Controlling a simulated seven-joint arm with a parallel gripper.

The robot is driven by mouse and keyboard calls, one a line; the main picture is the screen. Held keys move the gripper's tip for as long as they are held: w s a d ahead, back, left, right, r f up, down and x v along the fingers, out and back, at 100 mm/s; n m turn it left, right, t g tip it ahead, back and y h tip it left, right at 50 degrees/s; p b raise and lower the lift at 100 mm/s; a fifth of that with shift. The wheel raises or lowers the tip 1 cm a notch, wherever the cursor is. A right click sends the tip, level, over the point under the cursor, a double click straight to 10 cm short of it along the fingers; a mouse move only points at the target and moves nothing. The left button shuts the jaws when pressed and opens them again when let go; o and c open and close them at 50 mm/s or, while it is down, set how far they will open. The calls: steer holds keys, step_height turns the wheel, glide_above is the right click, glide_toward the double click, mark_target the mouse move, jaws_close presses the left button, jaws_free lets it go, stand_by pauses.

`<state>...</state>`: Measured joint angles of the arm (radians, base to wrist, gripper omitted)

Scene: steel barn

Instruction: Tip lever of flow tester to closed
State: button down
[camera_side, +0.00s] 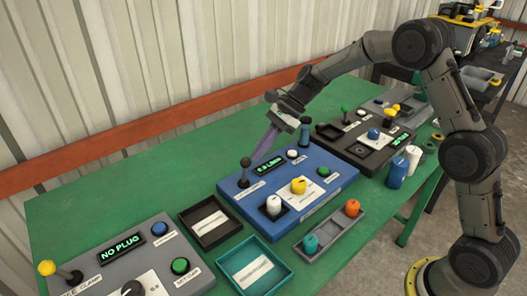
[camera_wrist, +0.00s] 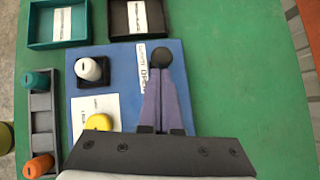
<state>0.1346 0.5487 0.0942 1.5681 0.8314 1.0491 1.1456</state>
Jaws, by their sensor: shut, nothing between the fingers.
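The flow tester is a blue panel (camera_side: 318,199) in the middle of the bench, with a lit green display (camera_side: 269,167) that seems to read 0.0 L/MIN. Its lever (camera_side: 244,172) is a dark stick with a round black knob at the panel's far left corner; it looks about upright. In the wrist view the knob (camera_wrist: 162,57) lies just beyond my fingertips. My gripper (camera_side: 258,156), with purple fingers, is shut and empty, pointing down close beside the lever. It also shows in the wrist view (camera_wrist: 160,75). I cannot tell whether the fingertips touch the knob.
The blue panel also carries a yellow knob (camera_side: 298,185) and a white plug (camera_side: 273,205). A grey panel (camera_side: 150,235) reading NO PLUG, a black tray (camera_side: 235,228) and a teal tray (camera_side: 284,274) stand left and in front. A dark panel (camera_side: 350,150) is to the right. Green bench behind is clear.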

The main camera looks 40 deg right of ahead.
mark_target(245, 163)
steer(key=a+h, duration=0.1)
steer(key=a+r+h, duration=0.1)
steer(key=a, duration=0.1)
steer(key=shift+h, duration=0.4)
steer(key=shift+a+r, duration=0.15)
steer(key=shift+a, duration=0.8)
steer(key=shift+r, duration=0.1)
